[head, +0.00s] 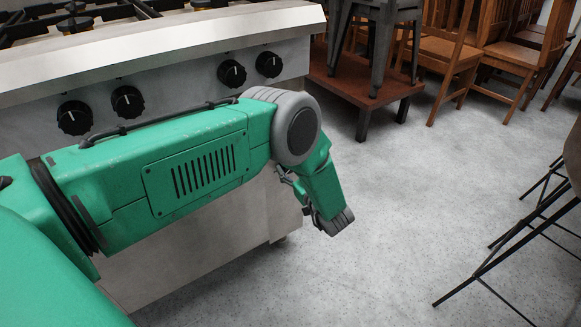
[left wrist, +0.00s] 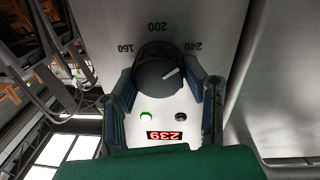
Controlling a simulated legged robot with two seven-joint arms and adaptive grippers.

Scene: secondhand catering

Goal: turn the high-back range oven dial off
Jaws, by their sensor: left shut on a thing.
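The high-back range (head: 178,83) stands at the left of the head view, its front panel partly behind my arm. The oven dial (left wrist: 154,73) is a dark round knob on the pale panel in the left wrist view. Its white pointer line is aimed toward the 240 mark; 160 and 200 also show around it. My left gripper (left wrist: 162,70) has a finger on each side of the dial and is shut on it. In the head view my left arm hides the dial and the fingertips. My right gripper is in neither view.
Several black burner knobs (head: 127,101) line the range front above my arm. Beside the dial are a red display (left wrist: 167,135) reading 239 and a lit green lamp (left wrist: 147,115). Wooden chairs (head: 440,55) and a metal stool (head: 375,40) stand behind. Grey floor (head: 400,210) is open to the right.

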